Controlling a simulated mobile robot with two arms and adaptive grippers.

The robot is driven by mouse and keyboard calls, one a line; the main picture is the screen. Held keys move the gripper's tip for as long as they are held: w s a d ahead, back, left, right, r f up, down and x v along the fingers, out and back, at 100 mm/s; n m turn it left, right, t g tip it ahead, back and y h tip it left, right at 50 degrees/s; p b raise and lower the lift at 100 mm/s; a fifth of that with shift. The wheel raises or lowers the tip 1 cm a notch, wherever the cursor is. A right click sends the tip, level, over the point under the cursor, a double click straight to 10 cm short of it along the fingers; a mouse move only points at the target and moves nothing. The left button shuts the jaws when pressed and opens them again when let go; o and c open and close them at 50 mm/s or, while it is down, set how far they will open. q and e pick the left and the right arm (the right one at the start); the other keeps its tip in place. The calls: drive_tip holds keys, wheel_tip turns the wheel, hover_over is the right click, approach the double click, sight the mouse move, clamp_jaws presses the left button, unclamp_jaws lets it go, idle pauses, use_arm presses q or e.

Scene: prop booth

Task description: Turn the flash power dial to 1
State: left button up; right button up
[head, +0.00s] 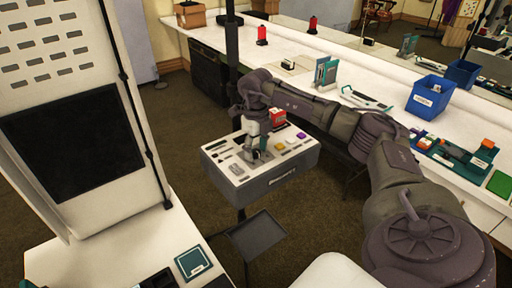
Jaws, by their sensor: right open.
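The control box (285,180) is grey with a white top and stands on a dark stand in the middle of the head view. Its top carries small dark slots, pale sliders, a yellow button (279,147) and a purple button (301,135). My right gripper (257,157) points down at the middle of this top, with its fingers open. It is at or just above the surface; I cannot tell whether it touches. The flash power dial cannot be made out; the gripper may hide it. The dial's setting cannot be read. My left gripper is not in view.
A long white counter (340,110) runs behind, with a blue bin (430,97), a teal tray of parts (455,150) and a red lantern-like item (262,35). A tall white perforated panel (60,110) stands at left. A small dark shelf (257,234) sits below the box.

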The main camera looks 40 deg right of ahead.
clamp_jaws()
drive_tip(key=shift+m, duration=0.4)
drive_tip(key=m, duration=0.3)
drive_tip(key=shift+r+m+p, duration=0.1)
drive_tip(key=shift+m+p, duration=0.2)
drive_tip(key=shift+p, duration=0.05)
drive_tip(key=m+p, duration=0.1)
drive_tip(key=m, duration=0.4)
drive_tip(key=m+p, duration=0.1)
drive_tip(key=m, duration=0.5)
drive_tip(key=shift+w, duration=0.1)
drive_tip(key=shift+m+p, duration=0.4)
drive_tip(key=shift+m, duration=1.8)
